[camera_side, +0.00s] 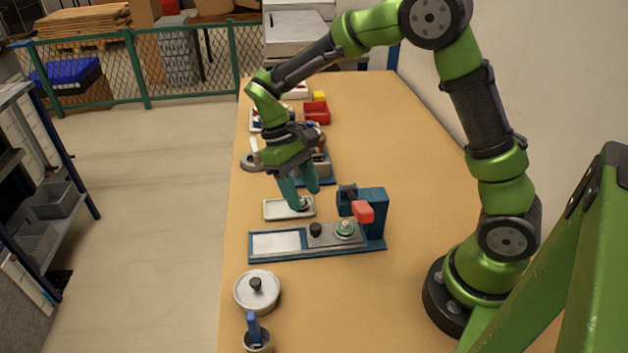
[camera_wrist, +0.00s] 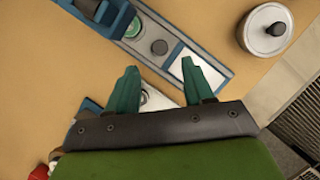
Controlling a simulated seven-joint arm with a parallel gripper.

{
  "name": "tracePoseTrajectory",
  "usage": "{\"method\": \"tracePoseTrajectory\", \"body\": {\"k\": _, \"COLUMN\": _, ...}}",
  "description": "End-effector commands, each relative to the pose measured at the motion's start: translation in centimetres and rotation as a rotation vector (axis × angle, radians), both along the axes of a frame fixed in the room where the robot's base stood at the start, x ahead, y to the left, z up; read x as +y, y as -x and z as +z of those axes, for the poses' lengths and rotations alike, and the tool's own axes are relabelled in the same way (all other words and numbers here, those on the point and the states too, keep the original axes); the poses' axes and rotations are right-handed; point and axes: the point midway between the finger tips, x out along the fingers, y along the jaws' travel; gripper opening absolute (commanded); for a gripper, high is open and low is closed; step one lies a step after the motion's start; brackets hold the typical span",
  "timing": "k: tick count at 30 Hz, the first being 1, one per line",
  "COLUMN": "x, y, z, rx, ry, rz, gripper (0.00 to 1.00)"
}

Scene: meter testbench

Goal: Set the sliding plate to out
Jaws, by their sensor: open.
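The bench fixture has a long blue base (camera_side: 318,256) with a grey sliding plate (camera_side: 330,238) at its right part, beside the blue upright with the red handle (camera_side: 363,211). The plate carries a black knob (camera_side: 316,229) and a round green-and-white piece (camera_side: 345,228). A pale panel (camera_side: 275,243) is bare at the base's left end. In the wrist view the knob (camera_wrist: 159,47) lies just beyond my fingertips, with the pale panel (camera_wrist: 186,66) to its right. My gripper (camera_side: 306,200) is open and empty, behind the fixture and above a small white tray (camera_side: 275,210).
A lidded metal pot (camera_side: 257,291) and a cup with a blue-handled item (camera_side: 253,330) stand in front of the fixture. Red (camera_side: 317,113) and other small bins sit at the table's far end. The table right of the bins is clear.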

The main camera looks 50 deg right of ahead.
Motion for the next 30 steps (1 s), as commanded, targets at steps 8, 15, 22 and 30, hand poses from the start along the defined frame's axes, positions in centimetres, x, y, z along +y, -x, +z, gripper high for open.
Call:
{"method": "tracePoseTrajectory", "body": {"k": 8, "x": 0.0, "y": 2.1, "z": -5.0, "rx": 0.003, "ry": 0.001, "rz": 0.000, "gripper": 0.52}}
{"method": "tracePoseTrajectory", "body": {"k": 15, "x": 0.0, "y": 2.8, "z": -6.9, "rx": 0.001, "ry": 0.000, "rz": -0.001, "gripper": 0.52}}
{"method": "tracePoseTrajectory", "body": {"k": 22, "x": 0.0, "y": 2.9, "z": -7.0, "rx": -0.001, "ry": 0.000, "rz": -0.001, "gripper": 0.52}}
{"method": "tracePoseTrajectory", "body": {"k": 30, "x": 0.0, "y": 2.9, "z": -7.0, "rx": -0.001, "ry": 0.000, "rz": -0.001, "gripper": 0.21}}
